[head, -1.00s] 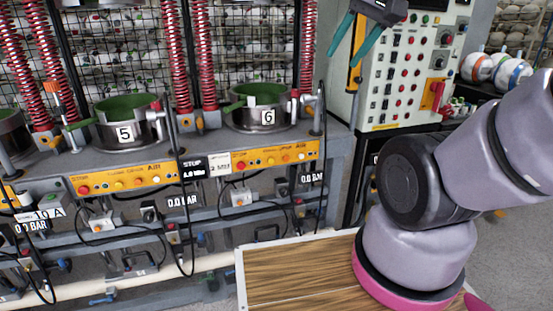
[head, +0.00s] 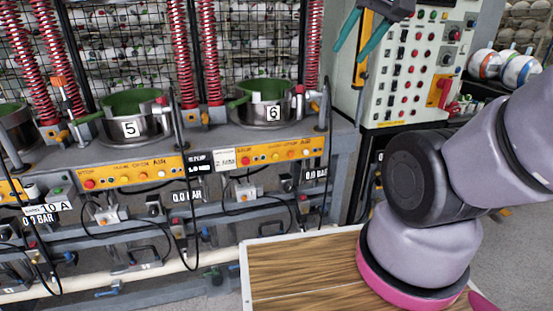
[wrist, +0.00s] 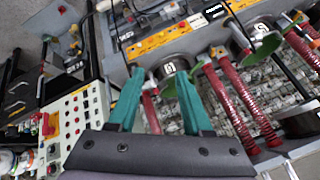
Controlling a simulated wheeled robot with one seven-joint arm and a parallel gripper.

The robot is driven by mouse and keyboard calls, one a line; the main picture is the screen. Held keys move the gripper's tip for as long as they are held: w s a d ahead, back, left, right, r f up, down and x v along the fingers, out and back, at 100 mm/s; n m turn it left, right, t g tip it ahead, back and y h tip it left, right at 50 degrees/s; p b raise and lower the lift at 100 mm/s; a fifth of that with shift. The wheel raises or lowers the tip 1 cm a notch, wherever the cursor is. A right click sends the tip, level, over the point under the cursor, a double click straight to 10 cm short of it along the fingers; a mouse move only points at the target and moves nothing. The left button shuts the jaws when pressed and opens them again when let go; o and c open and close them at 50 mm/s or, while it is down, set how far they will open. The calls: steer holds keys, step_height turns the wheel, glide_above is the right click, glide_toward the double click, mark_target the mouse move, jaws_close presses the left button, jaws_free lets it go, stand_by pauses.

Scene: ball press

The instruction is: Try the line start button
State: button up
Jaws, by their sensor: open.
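The light-grey control cabinet (head: 408,80) stands right of centre in the head view, with rows of red, green and dark buttons and knobs on its face. It shows at the lower left of the wrist view (wrist: 62,128). I cannot read which button is the line start. A red switch on a yellow plate (head: 443,93) sits at the panel's right edge. My gripper (head: 348,55) is at the top of the head view, in front of the cabinet's left edge. In the wrist view its teal fingers (wrist: 160,72) are apart with nothing between them.
The press bench carries pots numbered 5 (head: 130,128) and 6 (head: 273,112), red springs (head: 183,60) and orange button strips (head: 285,151). Black cables hang along its front. White balls (head: 512,68) lie on a rack at right. Grey floor is clear at lower right.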

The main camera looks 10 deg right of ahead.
jaws_close()
stand_by(1.6)
